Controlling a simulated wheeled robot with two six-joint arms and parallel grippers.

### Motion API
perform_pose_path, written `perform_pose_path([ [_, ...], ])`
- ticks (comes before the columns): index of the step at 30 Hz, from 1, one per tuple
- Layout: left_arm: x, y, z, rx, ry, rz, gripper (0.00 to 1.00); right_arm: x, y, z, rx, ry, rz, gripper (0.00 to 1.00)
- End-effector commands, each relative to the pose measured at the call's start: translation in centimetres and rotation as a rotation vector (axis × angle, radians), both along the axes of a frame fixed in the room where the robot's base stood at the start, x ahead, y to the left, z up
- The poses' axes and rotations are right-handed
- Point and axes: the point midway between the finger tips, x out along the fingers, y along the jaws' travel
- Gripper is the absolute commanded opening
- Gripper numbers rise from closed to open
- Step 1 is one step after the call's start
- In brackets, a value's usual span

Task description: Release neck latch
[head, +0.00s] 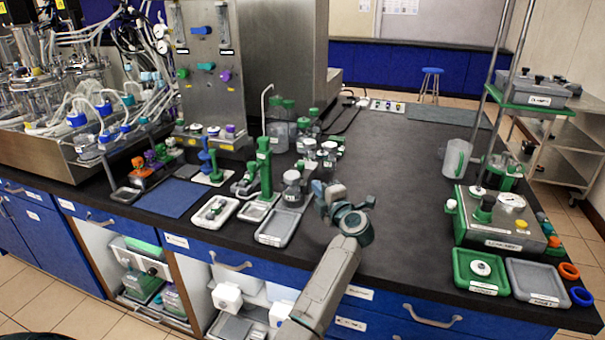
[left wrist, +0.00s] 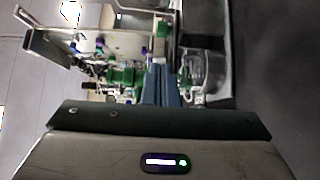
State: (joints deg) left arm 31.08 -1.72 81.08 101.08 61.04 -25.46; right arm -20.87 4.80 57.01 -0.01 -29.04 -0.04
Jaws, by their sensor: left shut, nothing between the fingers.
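My left gripper (head: 320,190) is over the front part of the black bench, just right of the small glass bottles. In the left wrist view its two blue-grey fingers (left wrist: 161,84) are together with nothing between them. A green upright stand (head: 265,168) with a bent metal tube stands left of the gripper, apart from it. Green clamp-like parts (left wrist: 122,76) show beyond the fingers in the left wrist view. I cannot tell which part is the neck latch. My right gripper is not in view.
A grey tray (head: 277,228) and a white tray (head: 213,213) lie at the bench's front edge. Capped bottles (head: 308,146) stand behind the gripper. A steel device (head: 500,222) with green and grey trays stands at right. The bench middle is clear.

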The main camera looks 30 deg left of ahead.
Motion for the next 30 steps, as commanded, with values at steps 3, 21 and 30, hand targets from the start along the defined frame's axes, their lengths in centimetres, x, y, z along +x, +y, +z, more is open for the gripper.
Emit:
perform_pose_path([
  [3, 0.0, 0.0, -0.1, -0.008, 0.002, 0.005, 0.00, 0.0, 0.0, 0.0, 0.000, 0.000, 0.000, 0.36],
  [21, 2.5, 4.3, 0.2, -0.003, 0.003, 0.005, 0.00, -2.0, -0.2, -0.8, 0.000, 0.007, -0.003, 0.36],
  [30, 4.8, 7.9, 0.0, -0.004, 0.003, 0.003, 0.00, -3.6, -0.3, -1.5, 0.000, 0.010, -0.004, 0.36],
])
